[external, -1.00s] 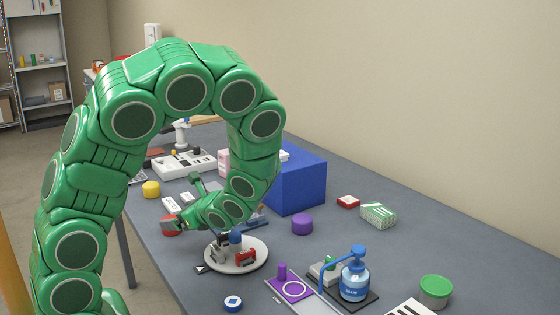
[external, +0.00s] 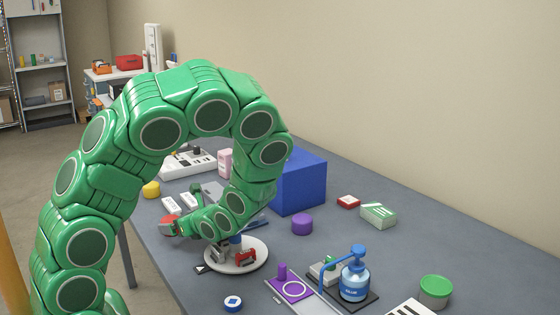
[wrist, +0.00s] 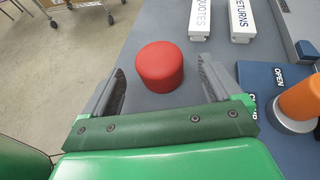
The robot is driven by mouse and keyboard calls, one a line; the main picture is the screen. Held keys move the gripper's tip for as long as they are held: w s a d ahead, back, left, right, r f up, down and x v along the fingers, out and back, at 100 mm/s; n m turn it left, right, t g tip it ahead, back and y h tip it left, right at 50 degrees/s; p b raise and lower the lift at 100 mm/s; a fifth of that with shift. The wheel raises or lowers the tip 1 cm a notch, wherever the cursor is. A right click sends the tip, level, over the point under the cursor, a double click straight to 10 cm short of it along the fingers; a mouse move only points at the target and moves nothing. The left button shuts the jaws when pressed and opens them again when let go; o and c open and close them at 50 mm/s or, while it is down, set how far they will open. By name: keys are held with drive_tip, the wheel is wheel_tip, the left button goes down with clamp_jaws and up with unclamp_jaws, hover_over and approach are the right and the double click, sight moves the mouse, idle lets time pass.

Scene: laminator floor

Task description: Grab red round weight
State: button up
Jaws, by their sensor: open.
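The red round weight (wrist: 160,66) is a short red cylinder standing upright on the grey table, near its left edge in the wrist view. In the external view the red weight (external: 168,221) is partly hidden behind my gripper (external: 172,229). In the wrist view my gripper (wrist: 160,92) is open, with one grey finger on each side of the near part of the weight. The weight lies between and just beyond the fingertips, and nothing is held. I cannot tell whether a finger touches it.
Two white labelled blocks, QUOTES (wrist: 200,18) and RETURNS (wrist: 241,18), lie beyond the weight. A blue OPEN pad (wrist: 270,82) and an orange cylinder (wrist: 300,100) are to the right. A white round plate (external: 258,264) with small items stands near my wrist in the external view.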

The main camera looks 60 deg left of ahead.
sight(170, 218)
drive_tip(key=shift+x, duration=2.15)
drive_tip(key=shift+r, duration=0.1)
drive_tip(key=c, duration=1.3)
drive_tip(key=shift+r, duration=0.15)
